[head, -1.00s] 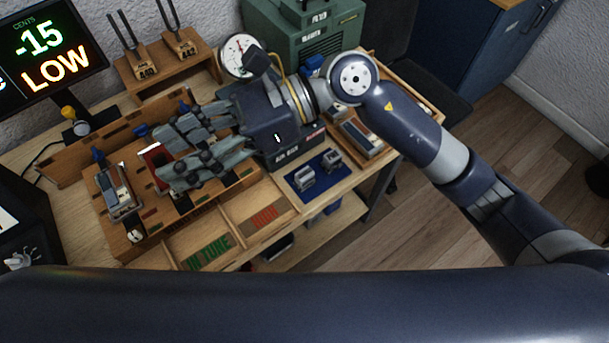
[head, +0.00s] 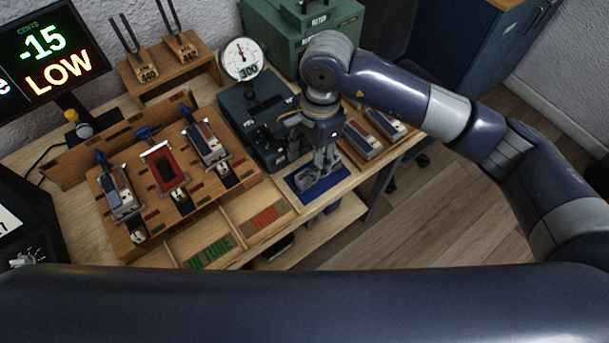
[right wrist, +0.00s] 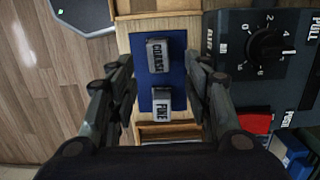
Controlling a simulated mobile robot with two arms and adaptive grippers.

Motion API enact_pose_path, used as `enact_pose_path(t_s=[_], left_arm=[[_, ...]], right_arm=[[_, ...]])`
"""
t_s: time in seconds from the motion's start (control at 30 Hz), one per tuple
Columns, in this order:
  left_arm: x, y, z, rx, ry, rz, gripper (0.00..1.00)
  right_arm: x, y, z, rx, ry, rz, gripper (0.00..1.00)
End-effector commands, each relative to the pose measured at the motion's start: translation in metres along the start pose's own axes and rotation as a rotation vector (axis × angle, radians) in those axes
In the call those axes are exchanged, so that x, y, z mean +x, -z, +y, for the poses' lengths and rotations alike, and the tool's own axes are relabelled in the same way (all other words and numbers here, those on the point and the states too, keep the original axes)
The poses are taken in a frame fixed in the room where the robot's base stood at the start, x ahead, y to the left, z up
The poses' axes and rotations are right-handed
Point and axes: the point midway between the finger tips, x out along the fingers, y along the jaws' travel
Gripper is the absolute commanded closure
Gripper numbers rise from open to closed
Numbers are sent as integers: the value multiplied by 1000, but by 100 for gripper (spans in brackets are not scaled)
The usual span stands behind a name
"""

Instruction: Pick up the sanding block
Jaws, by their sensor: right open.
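Two small grey sanding blocks lie on a blue mat (right wrist: 177,75) in the right wrist view. One is marked COARSE (right wrist: 158,56) and the other FINE (right wrist: 162,101). My right gripper (right wrist: 160,78) is open, with one finger to each side of the mat and nothing held between them. In the head view the right gripper (head: 322,165) points down over the blue mat (head: 318,197). Its fingers partly hide the blocks there; one grey block (head: 304,180) still shows. My left gripper is not in view.
A dark box with a knob (right wrist: 265,45) stands close beside the mat; its gauge (head: 242,59) reads toward the top. The wooden rack (head: 150,225) with reed holders stands left.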

Motion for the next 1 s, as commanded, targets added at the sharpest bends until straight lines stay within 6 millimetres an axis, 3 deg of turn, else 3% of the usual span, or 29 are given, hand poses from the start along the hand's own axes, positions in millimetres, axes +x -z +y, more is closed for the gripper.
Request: enact_pose_path(t_s=[0.4,0.7,0.9,1.0], left_arm=[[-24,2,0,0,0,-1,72],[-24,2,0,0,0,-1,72],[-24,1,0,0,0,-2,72],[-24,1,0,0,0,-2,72]], right_arm=[[47,-8,2,1,-3,-4,54],[53,-7,1,-1,1,-2,54],[53,-7,1,0,1,-2,97],[53,-7,1,0,1,-2,100]])
